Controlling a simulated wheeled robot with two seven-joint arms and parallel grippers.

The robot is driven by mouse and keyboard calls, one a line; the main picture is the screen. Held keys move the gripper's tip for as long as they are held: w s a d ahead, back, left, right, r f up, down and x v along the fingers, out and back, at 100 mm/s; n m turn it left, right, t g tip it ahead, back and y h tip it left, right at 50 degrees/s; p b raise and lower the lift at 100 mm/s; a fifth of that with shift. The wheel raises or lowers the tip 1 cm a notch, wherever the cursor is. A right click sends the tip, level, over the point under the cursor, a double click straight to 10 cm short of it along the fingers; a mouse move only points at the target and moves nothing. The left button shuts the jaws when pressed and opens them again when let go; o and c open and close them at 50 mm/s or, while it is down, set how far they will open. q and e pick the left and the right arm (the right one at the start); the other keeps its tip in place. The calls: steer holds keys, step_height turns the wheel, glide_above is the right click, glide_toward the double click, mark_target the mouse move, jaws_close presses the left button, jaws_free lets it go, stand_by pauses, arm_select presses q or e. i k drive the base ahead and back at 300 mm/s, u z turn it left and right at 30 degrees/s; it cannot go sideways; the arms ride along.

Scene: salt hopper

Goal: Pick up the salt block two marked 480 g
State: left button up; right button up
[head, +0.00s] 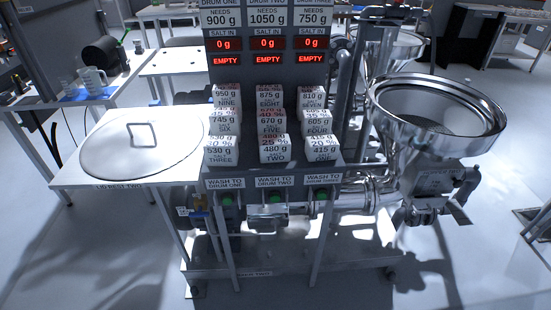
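Salt block two (274,150), a white block marked "480 g" and "TWO", sits in the front row of the stepped rack, in the middle column. Its top face reads "25 %". Block three (220,153), marked 530 g, stands to its left, and block four or one (321,149), its lower label hard to read, stands to its right. Block five (272,125), marked 670 g, is behind and above it. Neither of my grippers shows in the head view.
More white blocks fill the rear rows below a dark panel (268,42) with red displays reading 0 g and EMPTY. A steel hopper (437,112) stands at right. A round lid (142,143) lies on the left table. Green buttons (276,197) sit below the rack.

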mark_target(277, 147)
steer(key=u, duration=0.55)
steer(key=i, duration=1.05)
steer(key=z, duration=0.6)
